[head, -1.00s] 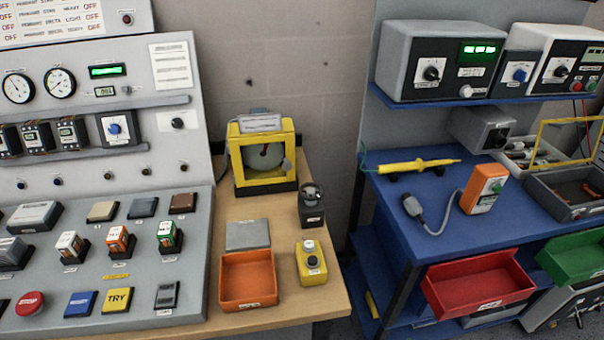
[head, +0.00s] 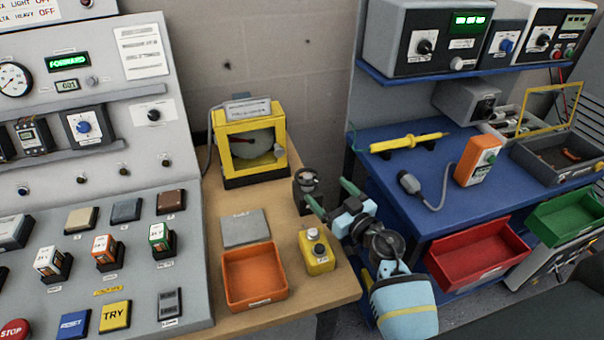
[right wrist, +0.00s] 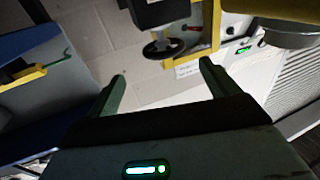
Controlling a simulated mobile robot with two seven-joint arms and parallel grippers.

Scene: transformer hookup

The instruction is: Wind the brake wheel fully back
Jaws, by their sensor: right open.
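The brake wheel (head: 306,177) is a small dark handwheel on a dark box at the right side of the wooden bench. In the right wrist view the wheel (right wrist: 163,50) shows beyond the gap between the fingers, with its dark box behind it. My right gripper (head: 332,197) is just right of the wheel, open and empty, with its green fingers pointing towards it. In the right wrist view the fingers (right wrist: 163,72) are spread wide, and nothing is between their tips. The wheel looks apart from both fingers. My left gripper is out of view.
A yellow-framed gauge (head: 250,143) stands behind the wheel. A yellow button box (head: 318,258) and an orange tray (head: 254,275) lie in front of it. The blue bench (head: 440,180) with a red bin (head: 478,255) is to the right.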

